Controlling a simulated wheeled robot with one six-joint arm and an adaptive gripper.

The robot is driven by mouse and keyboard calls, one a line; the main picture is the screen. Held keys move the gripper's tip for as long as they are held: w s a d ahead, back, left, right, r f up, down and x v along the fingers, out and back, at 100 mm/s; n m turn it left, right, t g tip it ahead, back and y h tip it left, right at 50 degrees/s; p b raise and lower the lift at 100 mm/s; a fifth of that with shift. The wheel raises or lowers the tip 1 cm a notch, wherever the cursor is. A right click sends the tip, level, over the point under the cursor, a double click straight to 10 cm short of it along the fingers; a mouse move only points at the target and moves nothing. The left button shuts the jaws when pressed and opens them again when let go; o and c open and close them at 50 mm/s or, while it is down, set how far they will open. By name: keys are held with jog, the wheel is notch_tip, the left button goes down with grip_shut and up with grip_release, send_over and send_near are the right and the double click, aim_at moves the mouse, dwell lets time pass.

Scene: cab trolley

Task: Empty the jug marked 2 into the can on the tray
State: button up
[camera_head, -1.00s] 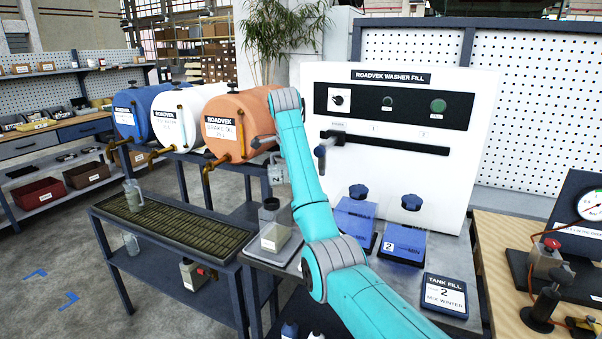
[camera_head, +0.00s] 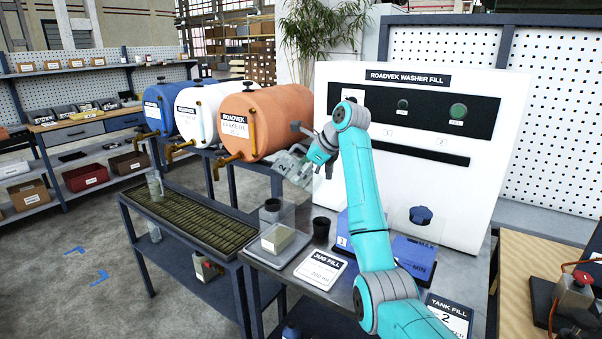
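The clear jug marked 2 (camera_head: 291,168) hangs in the air left of my gripper (camera_head: 315,158), tilted well over. My gripper appears shut on its handle side; the fingers are small and partly hidden. I cannot tell how much liquid is in the jug, and I see no stream from it. The can (camera_head: 278,239) looks clear with pale beige contents low down and a dark grey neck (camera_head: 270,208). It stands on a small grey tray (camera_head: 262,254) at the bench's left end, below and slightly left of the jug, clearly apart from it.
A black cup (camera_head: 321,228) and a jug fill card (camera_head: 320,269) are right of the can. Blue tanks (camera_head: 412,254) stand partly behind my arm. Orange (camera_head: 268,122), white and blue drums stand behind at left. A grated stand (camera_head: 190,218) carries another clear jug (camera_head: 155,186).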

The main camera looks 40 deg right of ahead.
aim_at(290, 169)
jog(key=shift+r+t+y, duration=0.1)
jog(key=shift+t+y, duration=0.6)
jog(key=t+y, duration=0.1)
jog(key=a+m+t+y, duration=0.1)
jog(key=w+t+y, duration=0.1)
jog(key=shift+w+a+m+t, duration=0.1)
jog(key=shift+a+m+t, duration=0.15)
jog(key=shift+m+t, duration=0.05)
jog(key=t+y, duration=0.1)
jog(key=w+a+m+t+y, duration=0.1)
jog(key=shift+t, duration=0.4)
